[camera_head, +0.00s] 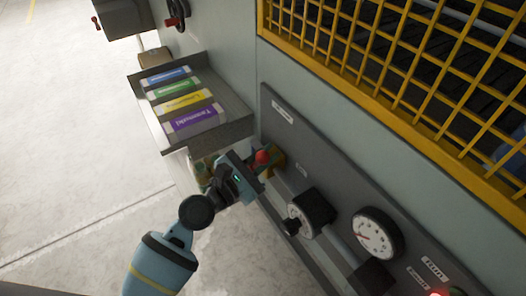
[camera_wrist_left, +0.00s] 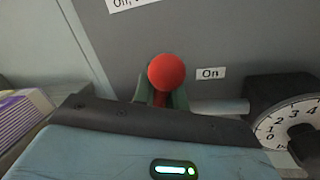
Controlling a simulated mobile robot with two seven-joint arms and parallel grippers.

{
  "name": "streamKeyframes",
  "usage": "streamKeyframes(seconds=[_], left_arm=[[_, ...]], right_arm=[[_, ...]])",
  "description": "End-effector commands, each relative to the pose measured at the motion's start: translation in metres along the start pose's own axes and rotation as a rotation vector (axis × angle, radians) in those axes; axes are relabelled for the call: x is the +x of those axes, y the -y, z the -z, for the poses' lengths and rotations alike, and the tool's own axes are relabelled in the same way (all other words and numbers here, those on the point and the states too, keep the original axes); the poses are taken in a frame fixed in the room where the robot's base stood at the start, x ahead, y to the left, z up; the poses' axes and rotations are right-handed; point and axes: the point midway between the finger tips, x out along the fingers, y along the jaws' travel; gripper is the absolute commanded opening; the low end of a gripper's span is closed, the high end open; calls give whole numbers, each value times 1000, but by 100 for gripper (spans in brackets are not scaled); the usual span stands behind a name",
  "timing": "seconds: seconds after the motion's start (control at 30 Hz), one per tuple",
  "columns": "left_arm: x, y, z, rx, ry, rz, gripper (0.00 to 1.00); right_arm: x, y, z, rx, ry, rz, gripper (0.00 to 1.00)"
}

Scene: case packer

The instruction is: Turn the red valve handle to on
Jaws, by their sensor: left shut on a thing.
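The red valve handle has a round red knob (camera_head: 262,157) and sits at the left end of the dark grey panel (camera_head: 268,110). My left gripper (camera_head: 268,163) is at the handle, with its fingers shut around the handle just behind the knob. In the left wrist view the red knob (camera_wrist_left: 166,72) stands between the two greenish fingers, and a red stem shows below it. A label reading "On" (camera_wrist_left: 211,73) is to the right of the knob. The valve body is mostly hidden behind the gripper. My right gripper is not in view.
A black dial knob (camera_head: 312,208) and a round gauge (camera_head: 376,235) are to the right on the panel. A tray (camera_head: 236,137) with several coloured boxes is above left of the gripper. A yellow mesh guard (camera_head: 390,130) covers the upper right. Open floor lies left.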

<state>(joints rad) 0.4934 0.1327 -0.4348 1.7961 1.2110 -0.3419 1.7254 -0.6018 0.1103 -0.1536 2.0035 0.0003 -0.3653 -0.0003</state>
Motion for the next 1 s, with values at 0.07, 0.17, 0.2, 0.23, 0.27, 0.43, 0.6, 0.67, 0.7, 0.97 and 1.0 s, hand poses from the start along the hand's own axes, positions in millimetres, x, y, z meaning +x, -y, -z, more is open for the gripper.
streamKeyframes(seconds=[0.07,0.17,0.2,0.23,0.27,0.43,0.6,0.67,0.7,0.97,1.0], left_arm=[[-1,5,3,44,8,1,0],[-2,8,3,94,18,0,0],[-2,9,3,111,21,1,0],[-2,10,2,123,24,1,0],[-2,10,2,132,26,1,0],[-2,12,1,170,34,1,0],[-2,12,0,183,36,1,0],[-2,12,0,183,36,1,0],[-2,12,0,183,36,1,0],[-2,12,0,182,36,1,24],[-2,12,0,182,36,1,29]], right_arm=[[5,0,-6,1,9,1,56],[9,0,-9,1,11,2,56],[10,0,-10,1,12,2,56],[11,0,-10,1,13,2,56],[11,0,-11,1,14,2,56],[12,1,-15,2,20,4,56],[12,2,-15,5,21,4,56],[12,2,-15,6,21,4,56],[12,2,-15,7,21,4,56],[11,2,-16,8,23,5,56],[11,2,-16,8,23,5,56]])
